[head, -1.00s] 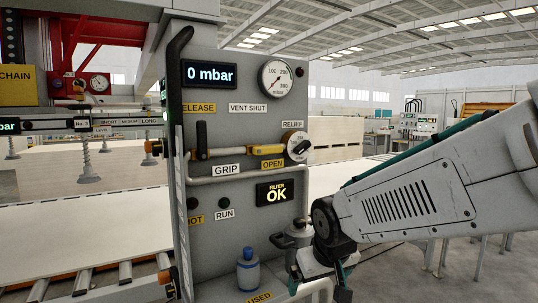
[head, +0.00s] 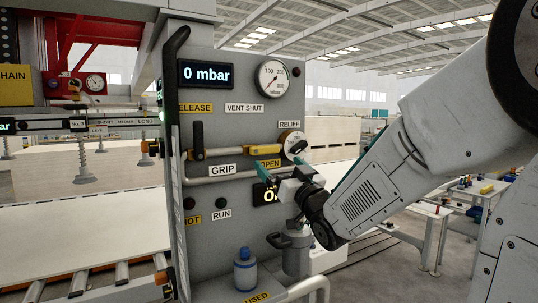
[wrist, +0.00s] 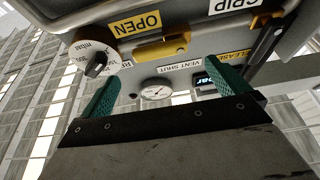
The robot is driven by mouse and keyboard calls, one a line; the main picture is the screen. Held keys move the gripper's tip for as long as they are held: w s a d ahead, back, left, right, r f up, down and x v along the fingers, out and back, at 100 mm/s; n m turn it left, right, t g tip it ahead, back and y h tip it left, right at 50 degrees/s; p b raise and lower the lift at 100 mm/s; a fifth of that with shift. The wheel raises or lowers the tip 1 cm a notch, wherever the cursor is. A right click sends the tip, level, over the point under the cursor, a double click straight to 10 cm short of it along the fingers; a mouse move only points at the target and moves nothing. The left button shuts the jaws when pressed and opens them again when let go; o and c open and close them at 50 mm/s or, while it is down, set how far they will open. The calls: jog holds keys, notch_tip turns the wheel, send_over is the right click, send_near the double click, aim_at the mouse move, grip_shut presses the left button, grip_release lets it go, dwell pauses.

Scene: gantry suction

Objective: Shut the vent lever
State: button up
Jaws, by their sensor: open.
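The vent lever (head: 263,150) is a yellow handle on the grey panel (head: 225,125). It lies level, pointing right, just above the yellow OPEN label (head: 269,163). The VENT SHUT label (head: 244,108) is higher up. In the wrist view the lever (wrist: 163,47) shows beyond the fingers, apart from them. My gripper (head: 281,165) has teal fingers and is open and empty, in front of the panel just below and right of the lever. In the wrist view its fingers (wrist: 168,85) stand wide apart.
A round relief knob (head: 292,144) sits close right of the lever. A black upright handle (head: 198,135) stands to the left. A grey pipe (head: 220,178) runs below the lever. The gauge (head: 272,78) and the 0 mbar display (head: 206,74) are above.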

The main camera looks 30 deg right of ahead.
aim_at(267, 151)
jog(key=x, duration=0.6)
jog(key=shift+w, duration=0.4)
jog(key=c, duration=1.3)
jog(key=shift+o, duration=0.2)
